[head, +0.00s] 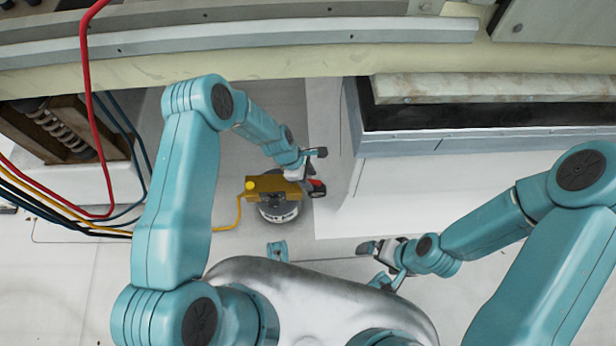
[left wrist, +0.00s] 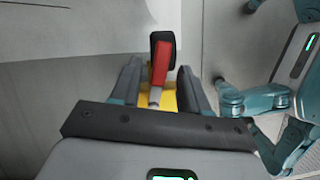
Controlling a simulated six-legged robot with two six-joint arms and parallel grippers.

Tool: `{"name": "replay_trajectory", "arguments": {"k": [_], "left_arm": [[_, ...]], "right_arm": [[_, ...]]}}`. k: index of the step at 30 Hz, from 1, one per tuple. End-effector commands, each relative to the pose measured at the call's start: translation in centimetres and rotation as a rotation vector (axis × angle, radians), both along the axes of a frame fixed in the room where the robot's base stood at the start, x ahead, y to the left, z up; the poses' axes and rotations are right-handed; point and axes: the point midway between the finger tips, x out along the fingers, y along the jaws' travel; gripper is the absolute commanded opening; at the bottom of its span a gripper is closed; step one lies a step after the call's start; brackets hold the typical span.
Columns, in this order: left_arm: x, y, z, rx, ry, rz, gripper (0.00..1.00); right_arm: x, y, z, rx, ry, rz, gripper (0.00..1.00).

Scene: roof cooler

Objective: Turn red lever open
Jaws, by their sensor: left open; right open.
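The red lever (head: 316,184) sits at the right end of a yellow valve box (head: 272,184) on a round grey base (head: 279,211). My left gripper (head: 318,170) is at the lever, partly covering it in the head view. In the left wrist view the red lever (left wrist: 160,65), with a black end, stands between the two fingers of my open left gripper (left wrist: 160,85). Whether either finger touches it I cannot tell. Part of the yellow box (left wrist: 168,98) shows behind it. My right gripper (head: 375,248) is open and empty, away to the lower right.
A yellow cable (head: 236,215) runs from the box to the left, where red, blue and black hoses (head: 85,100) hang. A grey-white raised unit (head: 440,160) stands to the right.

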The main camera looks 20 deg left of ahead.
Motion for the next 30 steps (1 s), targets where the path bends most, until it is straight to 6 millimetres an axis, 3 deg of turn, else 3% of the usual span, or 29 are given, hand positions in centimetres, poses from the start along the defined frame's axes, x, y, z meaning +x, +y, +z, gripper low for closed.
{"name": "replay_trajectory", "arguments": {"k": [4, 5, 8, 9, 20, 30], "left_arm": [[0.0, 0.0, 0.0, 0.000, 0.000, 0.000, 0.45], [0.0, 0.0, 0.0, 0.000, 0.000, 0.000, 0.38], [0.0, 0.0, 0.1, 0.000, 0.000, 0.000, 0.06], [0.0, 0.0, 0.1, 0.000, 0.000, 0.000, 0.00], [-0.1, 0.0, 0.0, 0.000, 0.000, -0.030, 0.00], [-0.9, 0.1, -0.1, 0.000, 0.000, -0.247, 0.00]], "right_arm": [[0.0, 0.0, 0.0, 0.000, 0.000, 0.000, 1.00], [0.0, 0.0, 0.0, 0.000, 0.000, 0.000, 1.00], [0.0, 0.0, 0.0, 0.000, 0.000, 0.000, 1.00], [0.0, 0.0, 0.0, 0.000, 0.000, 0.000, 1.00], [0.0, 0.0, -0.2, 0.000, 0.000, 0.000, 1.00], [0.0, 0.0, -1.3, 0.000, 0.000, 0.000, 1.00]]}}
